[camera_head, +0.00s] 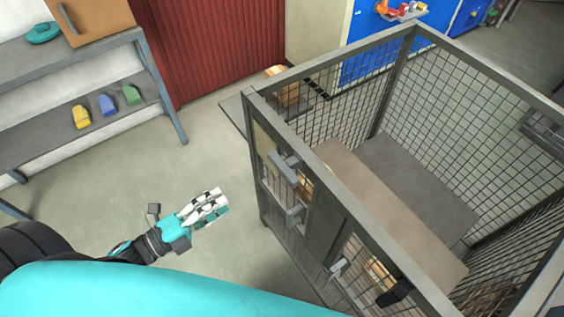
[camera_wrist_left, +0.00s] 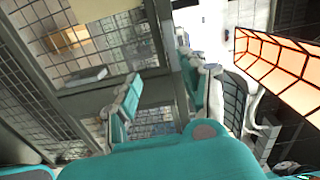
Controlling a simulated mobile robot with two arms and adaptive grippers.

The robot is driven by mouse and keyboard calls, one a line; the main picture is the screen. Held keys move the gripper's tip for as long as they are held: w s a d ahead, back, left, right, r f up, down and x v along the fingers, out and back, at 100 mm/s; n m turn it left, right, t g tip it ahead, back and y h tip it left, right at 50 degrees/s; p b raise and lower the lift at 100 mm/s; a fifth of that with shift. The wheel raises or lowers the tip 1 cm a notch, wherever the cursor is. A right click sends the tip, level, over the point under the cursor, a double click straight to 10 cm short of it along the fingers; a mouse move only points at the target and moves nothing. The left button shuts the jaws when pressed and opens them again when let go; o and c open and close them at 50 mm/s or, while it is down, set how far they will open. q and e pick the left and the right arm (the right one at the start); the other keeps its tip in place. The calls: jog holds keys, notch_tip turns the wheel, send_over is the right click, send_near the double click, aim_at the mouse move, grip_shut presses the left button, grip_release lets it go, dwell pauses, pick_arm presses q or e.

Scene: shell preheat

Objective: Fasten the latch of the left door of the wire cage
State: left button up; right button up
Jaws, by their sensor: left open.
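The grey wire cage (camera_head: 392,40) stands right of centre in the head view, with its doors on the near left side. On the left door, a grey latch piece (camera_head: 285,166) and a grey bar (camera_head: 290,214) stick out. I cannot tell whether the latch is engaged. My left gripper (camera_head: 222,202) is open and empty, in front of the door and clear of it. In the left wrist view its two fingers (camera_wrist_left: 160,78) are spread, with cage mesh and a grey frame beyond. A grey bar (camera_wrist_left: 86,77) shows on the cage there. My right gripper is not seen.
A grey shelf (camera_head: 100,127) with small coloured blocks stands at the left. A red corrugated panel (camera_head: 208,45) is behind. Flat boards (camera_head: 395,215) lie inside the cage. Open floor (camera_head: 110,200) lies between the shelf and the cage.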

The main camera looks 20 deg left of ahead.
aim_at(279, 170)
pick_arm(q)
jog(key=shift+m+h, duration=0.3)
jog(key=shift+m, duration=0.1)
jog(key=p+x, duration=0.1)
jog(key=x, duration=0.4)
jog(key=r+p+x, duration=0.1)
jog(key=x, duration=0.5)
jog(key=r+p+x, duration=0.1)
jog(key=p+x, duration=0.1)
jog(key=x, duration=0.3)
jog(key=shift+d, duration=0.55)
jog(key=shift+w+d, duration=0.35)
jog(key=shift+w, duration=0.1)
grip_shut()
